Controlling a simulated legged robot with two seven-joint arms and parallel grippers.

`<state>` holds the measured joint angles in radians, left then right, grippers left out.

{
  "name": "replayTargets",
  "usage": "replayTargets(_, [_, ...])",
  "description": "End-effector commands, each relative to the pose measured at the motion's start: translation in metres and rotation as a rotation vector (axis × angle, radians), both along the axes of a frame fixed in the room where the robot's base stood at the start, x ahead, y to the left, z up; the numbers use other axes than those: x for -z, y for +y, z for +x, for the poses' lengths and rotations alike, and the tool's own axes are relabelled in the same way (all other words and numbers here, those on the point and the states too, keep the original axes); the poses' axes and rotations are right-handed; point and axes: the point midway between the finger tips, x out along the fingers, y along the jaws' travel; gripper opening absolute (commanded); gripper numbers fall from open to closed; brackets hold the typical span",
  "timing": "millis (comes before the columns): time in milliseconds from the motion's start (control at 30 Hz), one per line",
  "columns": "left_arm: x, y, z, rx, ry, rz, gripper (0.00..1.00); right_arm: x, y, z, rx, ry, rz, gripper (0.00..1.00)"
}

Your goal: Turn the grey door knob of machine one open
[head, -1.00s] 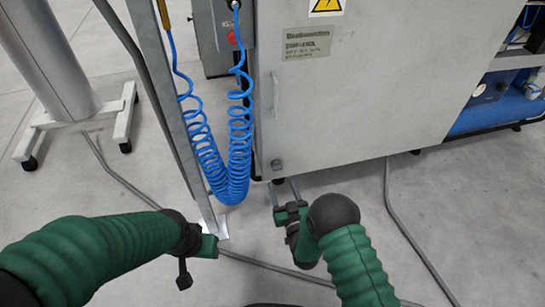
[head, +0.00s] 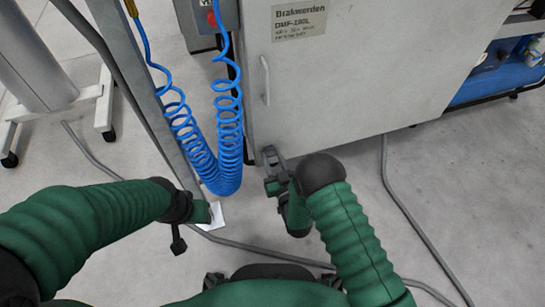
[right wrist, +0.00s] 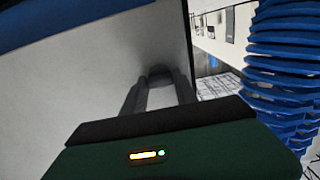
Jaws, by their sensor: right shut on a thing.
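The grey machine door (head: 350,75) stands ahead, with a label plate (head: 299,20) and a slim handle (head: 265,80) near its left edge. My right gripper (head: 270,155) is at the door's lower left corner. In the right wrist view its two fingers (right wrist: 160,90) reach to the door surface and are shut on the small grey knob (right wrist: 159,70), which is mostly hidden between the fingertips. In the head view the fingers cover the knob. My left gripper (head: 212,215) hangs low on the left, away from the door; its jaws are too unclear to read.
Blue coiled hoses (head: 215,150) hang left of the door, close to my right gripper; they also show in the right wrist view (right wrist: 285,75). A metal post (head: 150,95) stands between my arms and a wheeled stand (head: 60,110). Grey cables (head: 400,205) cross the floor.

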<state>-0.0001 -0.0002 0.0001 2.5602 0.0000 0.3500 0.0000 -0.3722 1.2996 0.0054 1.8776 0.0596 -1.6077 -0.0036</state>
Motion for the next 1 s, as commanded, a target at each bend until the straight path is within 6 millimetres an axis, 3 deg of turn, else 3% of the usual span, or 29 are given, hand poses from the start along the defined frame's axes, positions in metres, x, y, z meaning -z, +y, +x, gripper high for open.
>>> replayTargets(33, [0.0,0.0,0.0,0.0,0.0,0.0,0.45,0.0,0.0,0.0,0.0,0.0,0.0,0.17])
replayTargets(167, [0.0,0.0,0.0,0.0,0.0,0.0,0.45,0.0,0.0,0.0,-0.001,-0.001,0.0,0.0])
replayTargets(567, [-0.005,0.0,0.0,0.0,0.0,0.0,0.45,-0.001,0.0,0.0,0.0,0.017,0.051,0.0])
replayTargets(1000, [-0.028,0.0,0.0,0.0,0.0,0.0,0.45,-0.002,-0.002,0.0,0.003,0.12,0.363,0.0])
